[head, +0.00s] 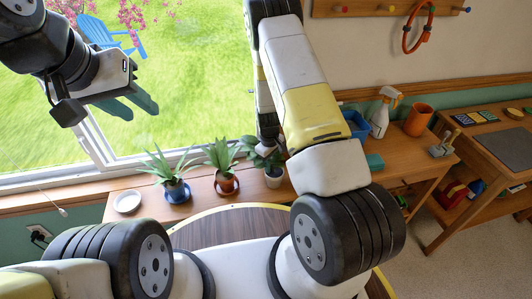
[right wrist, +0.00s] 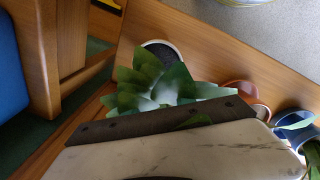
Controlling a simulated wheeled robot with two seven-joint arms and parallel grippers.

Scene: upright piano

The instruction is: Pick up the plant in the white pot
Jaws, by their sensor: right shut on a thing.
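The plant in the white pot (head: 273,178) stands on the wooden shelf below the window, rightmost of three potted plants. Its broad green leaves (right wrist: 165,88) and the pale pot rim (right wrist: 160,48) show in the right wrist view. My right gripper (head: 267,146) reaches down from above at the leaves, partly hidden by my arm. It is shut on the plant; its fingertips are not clearly seen. The pot appears upright, and I cannot tell whether it is clear of the shelf. My left gripper (head: 130,102) is open and empty in front of the window.
A plant in a terracotta pot (head: 226,183) and one in a blue pot (head: 176,190) stand close by on the left. A white dish (head: 127,202) is further left. A spray bottle (head: 383,112), blue bin (head: 357,125) and orange cup (head: 418,120) stand to the right.

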